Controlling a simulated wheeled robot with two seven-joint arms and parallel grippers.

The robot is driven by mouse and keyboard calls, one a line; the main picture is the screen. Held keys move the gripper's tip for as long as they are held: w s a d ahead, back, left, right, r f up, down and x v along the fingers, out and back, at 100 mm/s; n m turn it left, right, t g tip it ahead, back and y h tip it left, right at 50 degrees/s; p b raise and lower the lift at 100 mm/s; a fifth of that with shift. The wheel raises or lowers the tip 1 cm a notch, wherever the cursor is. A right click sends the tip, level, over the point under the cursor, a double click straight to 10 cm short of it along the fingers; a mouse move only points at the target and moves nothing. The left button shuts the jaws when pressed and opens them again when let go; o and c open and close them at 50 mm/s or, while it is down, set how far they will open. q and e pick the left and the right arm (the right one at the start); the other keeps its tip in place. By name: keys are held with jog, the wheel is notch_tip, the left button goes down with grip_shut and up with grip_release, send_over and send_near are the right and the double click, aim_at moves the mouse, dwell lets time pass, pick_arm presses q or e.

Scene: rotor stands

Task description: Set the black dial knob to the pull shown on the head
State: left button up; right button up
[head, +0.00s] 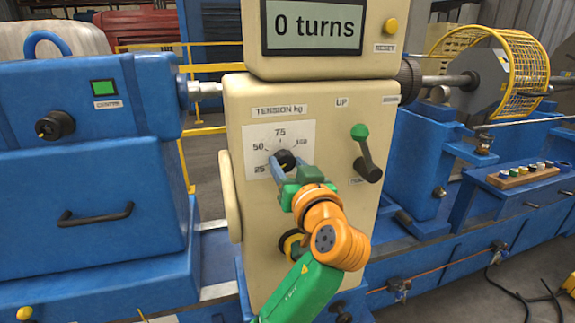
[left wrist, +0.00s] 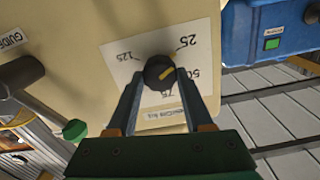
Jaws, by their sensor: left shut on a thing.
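The black dial knob (head: 285,160) sits on a white scale plate (head: 302,136) marked "TENSION kg" on the cream cabinet (head: 238,108). In the head view 25, 50 and 75 are legible on the scale. My left gripper (head: 287,168) reaches up from below, its two fingers shut on the knob's sides and partly covering it. In the left wrist view the scale is upside down and the knob (left wrist: 158,72) sits between the fingertips (left wrist: 158,80). The display (head: 313,26) reads "0 turns"; I see no pull value. My right gripper is out of view.
A lever with a green knob (head: 360,132) stands right of the dial. A yellow reset button (head: 390,26) is above. A black-and-yellow knob (head: 292,245) sits below, partly behind my arm. Blue machinery (head: 120,180) flanks the cabinet. A yellow cage (head: 500,65) is at right.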

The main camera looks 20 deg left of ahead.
pick_arm(q)
grip_shut()
jog(key=m+p, duration=0.3)
jog(key=m, duration=0.2)
jog(key=shift+r+m, duration=0.15)
jog(key=shift+m, duration=0.25)
jog(key=m+p, duration=0.4)
jog(key=m, duration=0.1)
jog(key=shift+m, duration=0.4)
jog(key=shift+p, duration=0.3)
